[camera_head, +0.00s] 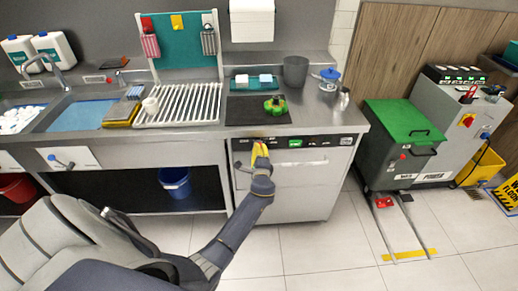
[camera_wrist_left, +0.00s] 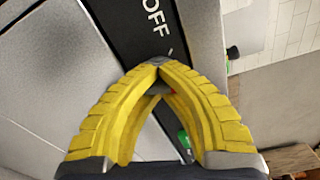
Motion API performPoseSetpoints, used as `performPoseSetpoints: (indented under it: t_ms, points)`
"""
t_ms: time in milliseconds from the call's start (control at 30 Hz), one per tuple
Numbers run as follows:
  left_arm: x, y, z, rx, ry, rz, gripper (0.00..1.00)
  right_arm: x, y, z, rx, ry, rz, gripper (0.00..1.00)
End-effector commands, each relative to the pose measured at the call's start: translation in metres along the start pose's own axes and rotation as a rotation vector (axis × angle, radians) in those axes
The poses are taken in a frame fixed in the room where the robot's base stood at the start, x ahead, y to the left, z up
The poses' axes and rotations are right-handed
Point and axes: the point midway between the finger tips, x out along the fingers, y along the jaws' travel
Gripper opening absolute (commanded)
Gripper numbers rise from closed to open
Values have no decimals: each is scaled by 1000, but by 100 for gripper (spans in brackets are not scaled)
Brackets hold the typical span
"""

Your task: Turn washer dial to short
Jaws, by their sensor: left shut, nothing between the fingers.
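The washer (camera_head: 300,180) is a light grey front-loading unit under the steel counter, with a black control strip (camera_head: 315,142) along its top edge. My left gripper (camera_head: 260,143) reaches up to the left part of this strip. In the left wrist view its yellow fingers (camera_wrist_left: 159,66) are shut, tips together, with nothing held. The tips are over the black strip beside the white word OFF (camera_wrist_left: 153,16). The dial is mostly hidden behind the fingers; I cannot tell whether they touch it. A green spot (camera_wrist_left: 184,140) shows by the right finger. My right gripper is not in view.
A washer handle (camera_head: 300,162) lies right of my gripper. Above are a drying rack (camera_head: 180,104), a black mat with a green object (camera_head: 275,105) and a grey pot (camera_head: 295,71). A green-lidded bin (camera_head: 403,125) stands to the right.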

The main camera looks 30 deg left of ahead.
Motion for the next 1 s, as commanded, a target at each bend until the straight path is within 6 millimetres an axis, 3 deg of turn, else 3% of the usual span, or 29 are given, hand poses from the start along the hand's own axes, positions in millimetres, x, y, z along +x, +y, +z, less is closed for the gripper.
performPoseSetpoints:
  t_ms: [33,467,767,1000]
  points:
    - [2,5,10,11,-17,6,8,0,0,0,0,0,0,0]
    - [2,1,6,5,-12,1,58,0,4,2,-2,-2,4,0]
    - [-1,0,4,2,-8,0,58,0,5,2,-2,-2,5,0]
    - [-29,2,4,0,-7,2,58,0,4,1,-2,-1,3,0]
